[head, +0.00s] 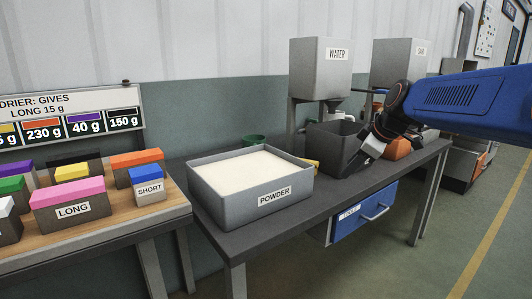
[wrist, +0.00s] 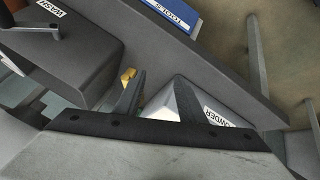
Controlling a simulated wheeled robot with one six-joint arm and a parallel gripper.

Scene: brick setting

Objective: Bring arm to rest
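My blue arm reaches in from the right in the head view, bent over the dark workbench (head: 225,238). My gripper (head: 354,168) hangs low in front of the dark grey bin (head: 330,147) and hides part of it. In the wrist view my gripper (wrist: 159,82) shows two dark fingers standing apart, with nothing held between them. Beyond the fingers, the powder tray (wrist: 168,98) shows in part.
A grey powder tray (head: 207,204) stands left of my gripper. Water (head: 320,70) and sand (head: 398,65) hoppers stand behind. A blue drawer (head: 362,215) hangs below the bench. Coloured blocks (head: 70,205) sit on the left table. The floor in front is clear.

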